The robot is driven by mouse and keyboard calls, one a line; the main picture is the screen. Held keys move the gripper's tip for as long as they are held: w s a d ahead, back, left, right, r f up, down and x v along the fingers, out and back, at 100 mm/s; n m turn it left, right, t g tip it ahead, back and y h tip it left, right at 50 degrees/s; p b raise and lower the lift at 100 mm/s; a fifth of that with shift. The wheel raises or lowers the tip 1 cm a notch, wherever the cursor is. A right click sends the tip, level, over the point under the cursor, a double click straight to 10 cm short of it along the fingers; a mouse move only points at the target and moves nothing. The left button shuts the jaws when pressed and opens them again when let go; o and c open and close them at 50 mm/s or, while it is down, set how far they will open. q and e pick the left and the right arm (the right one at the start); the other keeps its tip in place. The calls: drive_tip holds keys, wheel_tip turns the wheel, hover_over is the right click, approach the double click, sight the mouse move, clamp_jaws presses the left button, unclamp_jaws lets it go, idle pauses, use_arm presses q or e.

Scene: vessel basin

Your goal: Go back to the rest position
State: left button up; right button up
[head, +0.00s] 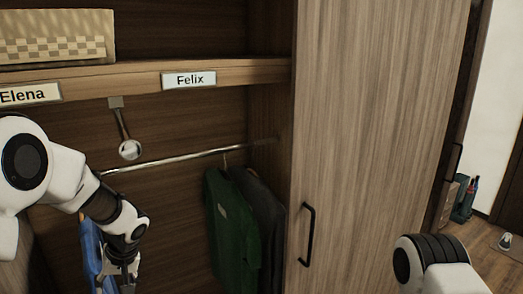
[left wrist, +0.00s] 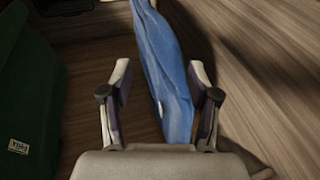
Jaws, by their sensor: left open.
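My left gripper (head: 122,268) hangs low at the left of the head view, in front of the open wardrobe. It points down beside a blue garment (head: 91,250). In the left wrist view the two fingers of my left gripper (left wrist: 160,85) are apart, and the blue garment (left wrist: 166,75) shows between and beyond them. I cannot tell whether a finger touches it. Only a white and black part of my right arm shows at the lower right of the head view; its gripper is out of view.
A metal rail (head: 190,158) crosses the wardrobe, with a green garment (head: 232,222) and a dark one (head: 265,215) hanging at its right. A shelf (head: 130,80) with name labels runs above. A wooden door (head: 375,120) with a black handle (head: 308,234) stands at right.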

use_arm(q)
drive_tip(key=s+d+f+g+h+b, duration=0.1)
drive_tip(key=s+d+f+g, duration=0.1)
drive_tip(key=s+f, duration=0.8)
drive_tip(key=s+d+f+g+h+b, duration=0.1)
drive_tip(key=s+d+f+g+b, duration=0.15)
drive_tip(key=s+f, duration=0.7)
drive_tip(key=s+d+f+m+h+b, duration=0.1)
drive_tip(key=s+d+f, duration=0.2)
drive_tip(key=s+f, duration=0.4)
drive_tip(key=s+d+f+m+h, duration=0.25)
drive_tip(key=s+f, duration=0.25)
drive_tip(key=s, duration=0.5)
drive_tip(key=w+t, duration=0.1)
drive_tip(key=w+m+t+y, duration=0.1)
drive_tip(key=w, duration=0.1)
drive_tip(key=w+m+t, duration=0.1)
drive_tip(key=w+t, duration=0.1)
drive_tip(key=shift+a+r, duration=0.35)
